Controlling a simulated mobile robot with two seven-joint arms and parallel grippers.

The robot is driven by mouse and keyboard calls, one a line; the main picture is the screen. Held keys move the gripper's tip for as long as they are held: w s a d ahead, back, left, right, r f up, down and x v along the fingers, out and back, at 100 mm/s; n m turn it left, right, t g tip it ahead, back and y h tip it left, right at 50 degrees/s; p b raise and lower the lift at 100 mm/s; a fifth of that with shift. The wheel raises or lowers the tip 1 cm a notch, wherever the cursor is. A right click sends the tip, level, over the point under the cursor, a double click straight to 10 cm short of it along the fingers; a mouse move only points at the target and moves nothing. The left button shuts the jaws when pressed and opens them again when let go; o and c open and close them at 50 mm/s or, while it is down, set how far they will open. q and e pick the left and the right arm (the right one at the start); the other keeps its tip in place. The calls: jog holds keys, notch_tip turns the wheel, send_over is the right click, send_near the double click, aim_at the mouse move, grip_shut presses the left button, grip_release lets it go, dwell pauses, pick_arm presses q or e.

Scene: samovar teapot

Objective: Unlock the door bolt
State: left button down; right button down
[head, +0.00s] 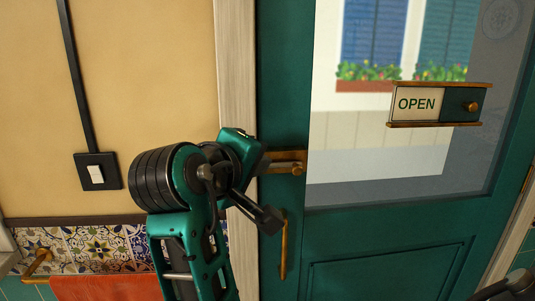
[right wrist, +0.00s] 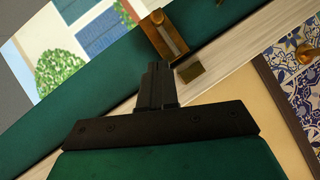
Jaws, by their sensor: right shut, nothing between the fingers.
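The brass door bolt (head: 286,157) is on the green door's left edge, beside the pale frame. Its round knob (head: 297,170) stands at the right end of the plate, away from the frame. In the right wrist view the bolt (right wrist: 170,43) has a long slot, its knob (right wrist: 157,16) at the far end from the catch plate (right wrist: 190,72) on the frame. My right gripper (right wrist: 158,82) is shut and empty, close to the bolt; its fingers are apart from the knob in the picture. My left gripper is out of view.
The green door (head: 390,240) has a brass handle (head: 284,245) below the bolt and a glass pane with an OPEN sign (head: 416,104). A light switch (head: 97,171) is on the wall at left. An orange towel (head: 105,288) hangs below tiles.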

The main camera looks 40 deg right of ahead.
jog(key=v, duration=0.5)
jog(key=shift+s+a+r, duration=0.1)
jog(key=shift+s+a, duration=0.1)
jog(key=shift+a, duration=0.1)
